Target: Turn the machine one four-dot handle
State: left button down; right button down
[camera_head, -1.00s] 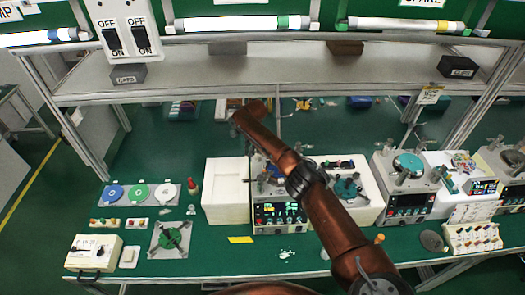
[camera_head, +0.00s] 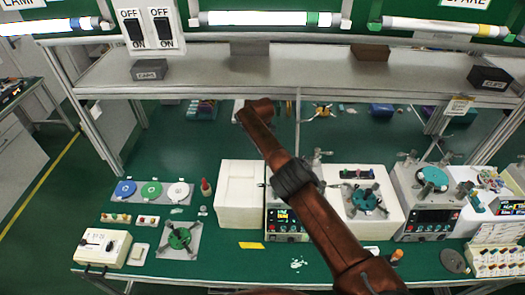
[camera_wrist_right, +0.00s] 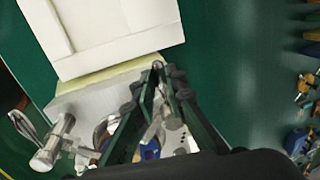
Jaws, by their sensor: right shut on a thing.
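A machine with a lit display (camera_head: 284,222) stands on the green bench, mostly covered by my right arm in the head view. My right gripper is hidden behind that arm there. In the wrist view my right gripper (camera_wrist_right: 160,72) has its fingertips together on a small grey metal knob, apparently the end of a handle (camera_wrist_right: 157,65); its dots cannot be made out. Below the fingers lies the machine's grey top (camera_wrist_right: 88,103), with a metal cylinder fitting (camera_wrist_right: 52,142) and blue parts (camera_wrist_right: 150,150). My left gripper is not in view.
A white block (camera_head: 238,195) stands close at the machine's left; its white top also shows in the wrist view (camera_wrist_right: 120,35). Another machine (camera_head: 425,205) stands to the right. A shelf (camera_head: 300,78) spans above the bench.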

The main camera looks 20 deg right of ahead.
dwell(0.4)
jog(key=c, duration=2)
grip_release()
jog(key=shift+r, duration=0.1)
jog(key=shift+o, duration=0.2)
jog(key=shift+a+r, duration=0.4)
notch_tip(320, 180, up, 11)
jog(key=s, duration=0.2)
jog(key=shift+f, duration=0.1)
